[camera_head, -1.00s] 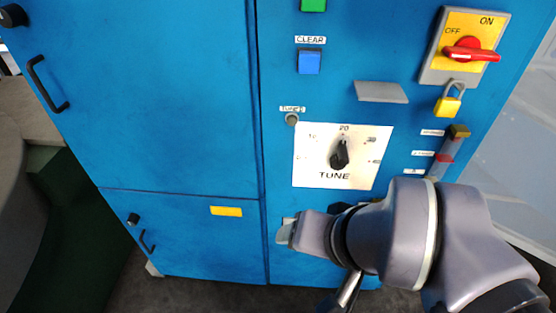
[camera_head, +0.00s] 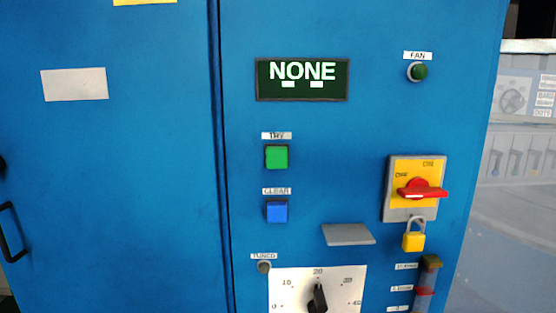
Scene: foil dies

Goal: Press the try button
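The try button is a green square (camera_head: 277,157) on the blue cabinet's right-hand panel, under a small white label that reads TRY. It sits above the blue CLEAR button (camera_head: 277,211) and below a dark display (camera_head: 302,80) that reads NONE. Nothing covers the green button. My gripper and arm are outside the current view, so the gripper's place and state do not show.
A grey ledge (camera_head: 348,235) juts out below and right of the buttons. A red rotary switch (camera_head: 422,190) with a yellow padlock (camera_head: 413,240) is at the right. A green FAN lamp (camera_head: 419,72) is upper right.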

